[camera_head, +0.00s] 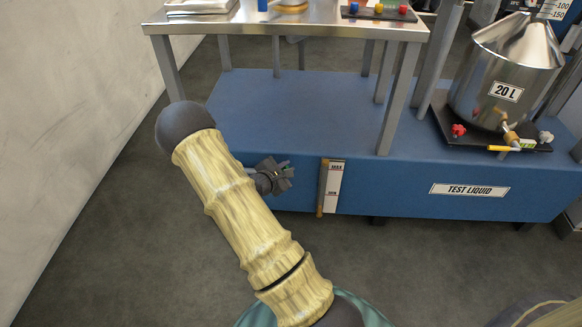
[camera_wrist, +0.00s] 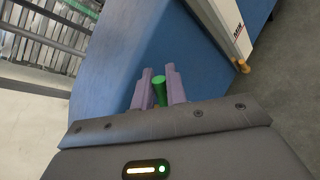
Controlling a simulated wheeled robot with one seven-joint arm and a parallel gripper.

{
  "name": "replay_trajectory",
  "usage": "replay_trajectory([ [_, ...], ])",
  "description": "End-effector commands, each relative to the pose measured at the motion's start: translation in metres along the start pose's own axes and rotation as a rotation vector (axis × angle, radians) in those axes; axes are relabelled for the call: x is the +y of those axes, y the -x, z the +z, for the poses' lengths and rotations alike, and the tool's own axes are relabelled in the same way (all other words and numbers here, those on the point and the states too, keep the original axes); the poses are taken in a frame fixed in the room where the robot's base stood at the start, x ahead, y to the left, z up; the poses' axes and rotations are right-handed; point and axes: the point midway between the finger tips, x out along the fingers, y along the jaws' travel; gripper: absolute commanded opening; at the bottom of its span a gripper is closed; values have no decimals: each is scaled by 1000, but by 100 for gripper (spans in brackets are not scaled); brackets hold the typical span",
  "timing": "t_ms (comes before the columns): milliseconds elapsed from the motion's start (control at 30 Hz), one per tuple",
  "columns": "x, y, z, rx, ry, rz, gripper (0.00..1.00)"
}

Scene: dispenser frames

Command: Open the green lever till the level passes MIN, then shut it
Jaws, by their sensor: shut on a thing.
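The green lever (camera_wrist: 159,92) shows as a small green cylinder between my gripper's two fingers in the wrist view. My gripper (camera_wrist: 161,84) is shut on it, in front of the blue bench. In the head view, my gripper (camera_head: 286,175) is at the bench's front face, left of the level gauge, and mostly hides the lever. The gauge (camera_head: 335,182) is a white upright plate marked MAX near the top and MIN lower down, with an orange-brown tube along its left side. It also shows in the wrist view (camera_wrist: 223,22). The liquid's exact height is too small to tell.
A metal table (camera_head: 300,29) stands on the blue bench (camera_head: 300,100). A steel 20 L vessel (camera_head: 490,75) with red and white knobs and a yellow handle stands at the right. A TEST LIQUID label (camera_head: 469,190) is on the bench front. A wall is at the left.

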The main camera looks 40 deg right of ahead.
Motion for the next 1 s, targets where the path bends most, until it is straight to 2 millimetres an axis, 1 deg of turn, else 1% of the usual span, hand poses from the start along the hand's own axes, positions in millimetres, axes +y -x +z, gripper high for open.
replay_trajectory([
  [367, 2, 2, -2, 7, -1, 4, 0],
  [400, 2, 2, -2, 7, -1, 5, 18],
  [467, 2, 1, -2, 7, -1, 4, 30],
  [500, 1, 1, -2, 6, -1, 3, 33],
  [800, 1, 2, -1, 4, -1, 2, 33],
  [867, 2, 6, -1, 5, -1, 2, 33],
  [1000, 3, 21, 0, 6, 0, 3, 33],
])
